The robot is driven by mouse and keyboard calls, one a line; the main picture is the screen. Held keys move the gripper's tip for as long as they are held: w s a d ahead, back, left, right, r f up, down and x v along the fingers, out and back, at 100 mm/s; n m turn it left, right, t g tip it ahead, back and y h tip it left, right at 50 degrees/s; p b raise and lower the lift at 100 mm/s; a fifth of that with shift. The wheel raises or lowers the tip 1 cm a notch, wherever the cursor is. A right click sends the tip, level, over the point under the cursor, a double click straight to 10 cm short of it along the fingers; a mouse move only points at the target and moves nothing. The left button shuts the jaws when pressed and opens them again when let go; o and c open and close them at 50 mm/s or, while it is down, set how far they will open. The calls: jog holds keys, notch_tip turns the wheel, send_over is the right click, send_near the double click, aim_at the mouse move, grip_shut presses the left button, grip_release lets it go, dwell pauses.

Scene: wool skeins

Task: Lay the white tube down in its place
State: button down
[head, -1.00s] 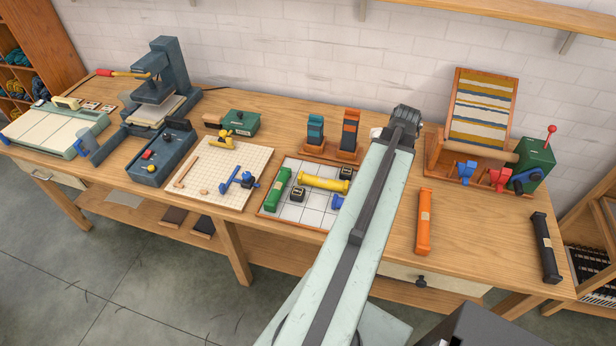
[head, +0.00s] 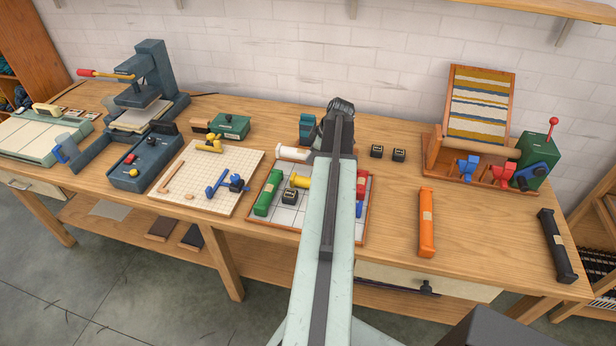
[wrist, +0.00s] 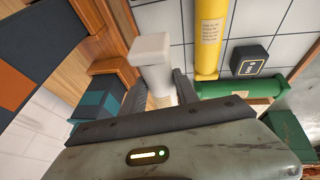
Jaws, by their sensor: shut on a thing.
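The white tube (head: 294,153) is in my gripper; in the head view its end sticks out left of my arm. In the wrist view the white tube (wrist: 155,60) runs between the two dark fingers of my gripper (wrist: 160,88), which is shut on it. It is over the near-wall edge of the tiled tray (head: 277,215), beside the wooden rack. The tray holds a green tube (head: 268,193), a yellow tube (head: 303,180) and a black block (head: 289,196). In the head view my arm hides the gripper and part of the tray.
The rack's teal block (head: 307,128) stands close behind the white tube; it shows in the wrist view (wrist: 95,105) too. Two black blocks (head: 376,151) lie on the table to the right. An orange tube (head: 426,222) and a black tube (head: 557,245) lie further right, with free table around.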

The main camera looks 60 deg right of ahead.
notch_tip(320, 180, down, 6)
jog(key=b, duration=0.4)
jog(key=shift+f+b, duration=0.2)
jog(key=shift+b, duration=0.15)
jog(key=shift+r, duration=0.2)
jog(key=shift+f, duration=0.15)
jog(key=c, duration=0.9)
grip_release()
jog(key=p+v, duration=1.1)
jog(key=v, duration=0.1)
jog(key=shift+r, duration=0.2)
